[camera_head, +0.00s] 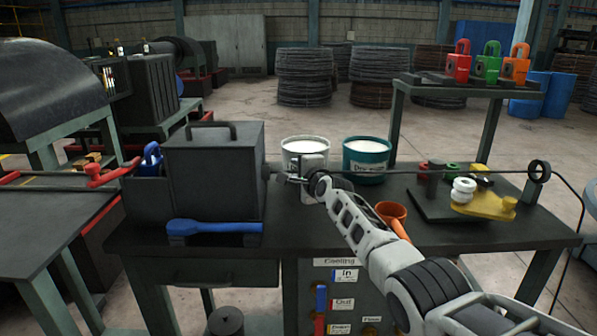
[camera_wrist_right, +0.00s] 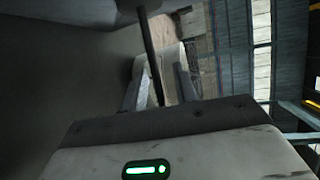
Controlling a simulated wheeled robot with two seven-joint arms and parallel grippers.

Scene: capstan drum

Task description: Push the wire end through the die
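The wire (camera_head: 440,172) runs level above the bench from a dark ring guide at right to my right gripper. Left of the gripper is a grey box (camera_head: 215,165) with a round inlet (camera_head: 266,172) on its right side. A blue block with a loop handle (camera_head: 152,158), probably the die, sits at the box's left side; its hole is hidden. My right gripper (camera_head: 292,180) is at the wire just right of the inlet. In the right wrist view its fingers (camera_wrist_right: 160,75) stand apart, with the dark wire (camera_wrist_right: 148,45) crossing between them. The wire's end is not clear. My left gripper is out of view.
A white bucket (camera_head: 305,150) and a teal bucket (camera_head: 367,158) stand behind the wire. A blue-handled tool (camera_head: 212,228) lies in front of the box. An orange scoop (camera_head: 391,211) is under my right arm. Red, green and orange blocks (camera_head: 487,66) stand on the back shelf.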

